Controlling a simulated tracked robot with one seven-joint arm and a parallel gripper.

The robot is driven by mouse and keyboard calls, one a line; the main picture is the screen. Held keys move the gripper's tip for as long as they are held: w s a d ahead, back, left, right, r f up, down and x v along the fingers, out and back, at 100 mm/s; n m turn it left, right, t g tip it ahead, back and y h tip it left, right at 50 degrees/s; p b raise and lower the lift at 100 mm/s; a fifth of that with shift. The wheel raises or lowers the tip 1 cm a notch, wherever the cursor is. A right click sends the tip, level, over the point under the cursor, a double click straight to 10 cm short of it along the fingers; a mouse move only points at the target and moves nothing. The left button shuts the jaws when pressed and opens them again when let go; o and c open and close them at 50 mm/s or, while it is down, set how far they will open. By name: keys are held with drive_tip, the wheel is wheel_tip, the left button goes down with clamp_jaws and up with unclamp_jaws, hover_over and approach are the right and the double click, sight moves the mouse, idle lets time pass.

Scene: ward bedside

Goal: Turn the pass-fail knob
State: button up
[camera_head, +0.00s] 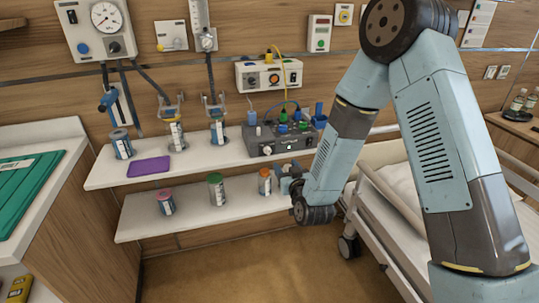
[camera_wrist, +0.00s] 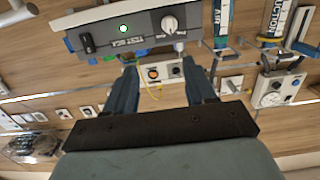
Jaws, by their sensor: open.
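A grey test box (camera_head: 283,143) stands at the right end of the upper shelf in the head view. Its front fills the top of the wrist view (camera_wrist: 130,30), which looks upside down. I cannot read a pass-fail label on the knob. My gripper (camera_wrist: 160,66) is open and empty, its two fingers apart and the knob beyond them, not touched. In the head view my gripper (camera_head: 291,185) is below the box, by the lower shelf.
An orange-capped bottle (camera_head: 265,182) stands close left of my gripper on the lower shelf (camera_head: 240,199); green-capped (camera_head: 216,189) and pink-capped (camera_head: 165,201) bottles stand farther left. A bed (camera_head: 385,210) is at right. Cables run up from the box to a wall unit (camera_head: 268,76).

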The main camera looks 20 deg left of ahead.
sight(269, 152)
drive_tip(key=shift+t, duration=0.4)
drive_tip(key=w+a, duration=0.2)
drive_tip(key=w, duration=0.1)
drive_tip(key=w+a+f, duration=0.1)
drive_tip(key=w+a, duration=0.2)
drive_tip(key=w+a+f, duration=0.1)
drive_tip(key=w+a, duration=0.2)
drive_tip(key=w, duration=0.1)
drive_tip(key=shift+a+f, duration=0.2)
drive_tip(key=shift+a, duration=0.05)
drive_tip(key=c, duration=1)
drive_tip(key=shift+d+m, duration=0.1)
drive_tip(key=shift+m, duration=0.3)
drive_tip(key=shift+w+d+f+m, duration=0.1)
drive_tip(key=shift+m, duration=1.95)
drive_tip(key=shift+d+m, duration=0.1)
drive_tip(key=shift+m, duration=1.95)
